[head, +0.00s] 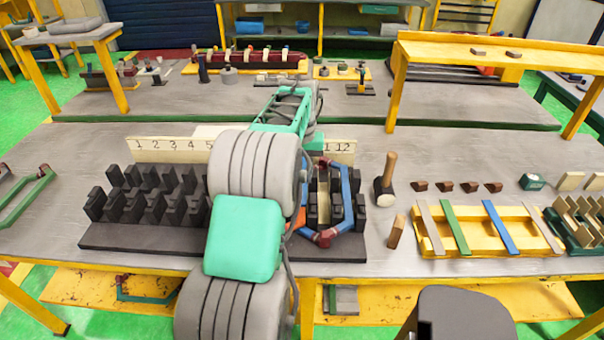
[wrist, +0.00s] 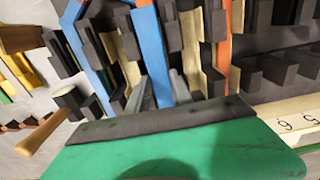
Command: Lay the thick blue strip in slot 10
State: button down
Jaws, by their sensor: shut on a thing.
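In the wrist view, my gripper (wrist: 162,92) has its two grey fingers closed around the near end of a broad blue strip (wrist: 151,52). The strip runs away from me along the dark toothed stator block (wrist: 107,25), between rows of teeth. I cannot tell how deep it sits or its slot number. Pale liners show in gaps on both sides of it. In the head view, the stator block (head: 130,237) stands on the bench, with a number board (head: 168,150) behind it. My arm covers the middle numbers, and my gripper is hidden there.
A blue coil side (head: 360,209) with red ends sits at the block's right. An orange piece (wrist: 225,45) lies right of the strip in the wrist view. A mallet (head: 385,180) and a yellow rack (head: 436,244) with coloured strips stand to the right.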

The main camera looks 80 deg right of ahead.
aim_at(302, 180)
jog(key=shift+f, duration=0.2)
jog(key=shift+a+f+b, duration=0.15)
jog(key=shift+f+b, duration=0.6)
jog(key=shift+f, duration=0.3)
jog(key=shift+f, duration=0.55)
dwell(0.7)
jog(key=c, duration=1.1)
grip_release()
jog(key=shift+o, duration=0.2)
jog(key=shift+r, duration=0.1)
jog(key=shift+r+p, duration=0.45)
jog(key=shift+r, duration=0.3)
